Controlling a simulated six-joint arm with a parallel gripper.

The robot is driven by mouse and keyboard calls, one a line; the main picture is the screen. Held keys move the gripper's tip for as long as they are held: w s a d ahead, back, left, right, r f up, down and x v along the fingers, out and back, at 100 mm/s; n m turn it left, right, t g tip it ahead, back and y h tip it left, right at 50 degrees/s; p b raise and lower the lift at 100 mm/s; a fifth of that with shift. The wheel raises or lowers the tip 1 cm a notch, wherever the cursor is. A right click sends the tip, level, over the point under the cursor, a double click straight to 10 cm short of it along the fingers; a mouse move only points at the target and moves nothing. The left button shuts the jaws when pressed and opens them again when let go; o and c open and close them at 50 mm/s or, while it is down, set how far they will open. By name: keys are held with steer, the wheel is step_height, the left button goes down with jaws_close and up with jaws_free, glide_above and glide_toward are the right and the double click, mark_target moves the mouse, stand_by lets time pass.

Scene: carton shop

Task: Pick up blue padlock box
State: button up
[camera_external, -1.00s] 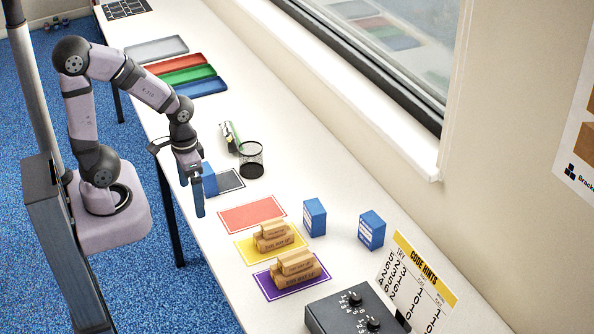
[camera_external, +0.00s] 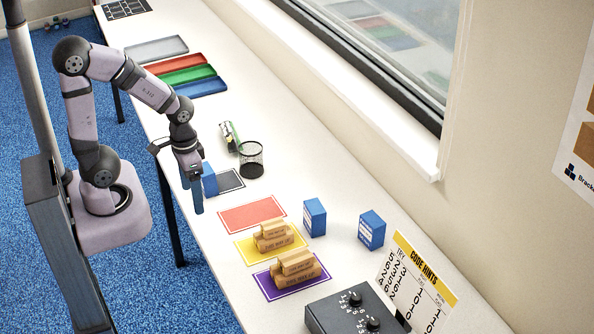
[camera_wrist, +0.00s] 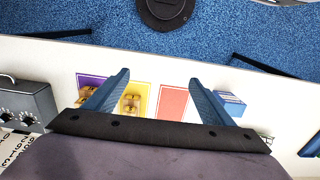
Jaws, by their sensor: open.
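Three blue boxes stand on the white table in the external view. One blue box (camera_external: 210,181) is just behind my gripper (camera_external: 192,199), on or beside a dark mat. A second blue box (camera_external: 316,218) and a third blue box (camera_external: 371,231) stand farther right, with white label marks. I cannot tell which carries a padlock. My gripper is open and empty above the table's near edge. In the wrist view my gripper (camera_wrist: 159,77) has its fingers wide apart, and a blue box (camera_wrist: 231,103) shows just outside the right finger, partly hidden by it.
A red mat (camera_external: 252,215) is bare. Wooden blocks (camera_external: 274,237) sit on a yellow mat, and more blocks (camera_external: 296,268) on a purple mat. A black mesh cup (camera_external: 251,160) stands behind the dark mat (camera_external: 230,181). A dark knob box (camera_external: 355,310) is at front right.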

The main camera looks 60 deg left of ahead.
steer(key=w+d+f+t+b, duration=0.2)
steer(key=w+f+t+b, duration=0.55)
steer(key=w, duration=0.65)
steer(key=m+t+h+b, duration=0.1)
steer(key=t+b, duration=0.5)
steer(key=b, duration=0.2)
glide_toward(315, 206)
steer(key=w, duration=0.3)
steer(key=shift+s+f+p+x, duration=0.15)
steer(key=shift+p+x, duration=0.25)
steer(key=shift+x, duration=0.8)
steer(key=shift+s+f+p+x, duration=0.1)
steer(key=shift+f+p+x, duration=0.25)
steer(key=shift+x, duration=0.85)
steer(key=shift+f+p+x, duration=0.15)
steer(key=shift+p+x, duration=0.3)
steer(key=shift+x, duration=0.75)
steer(key=shift+d, duration=0.15)
steer(key=c, duration=1.3)
steer(key=shift+o, duration=0.2)
steer(key=shift+r, duration=0.1)
steer(key=shift+r+b, duration=0.55)
steer(key=shift+r, duration=4.4)
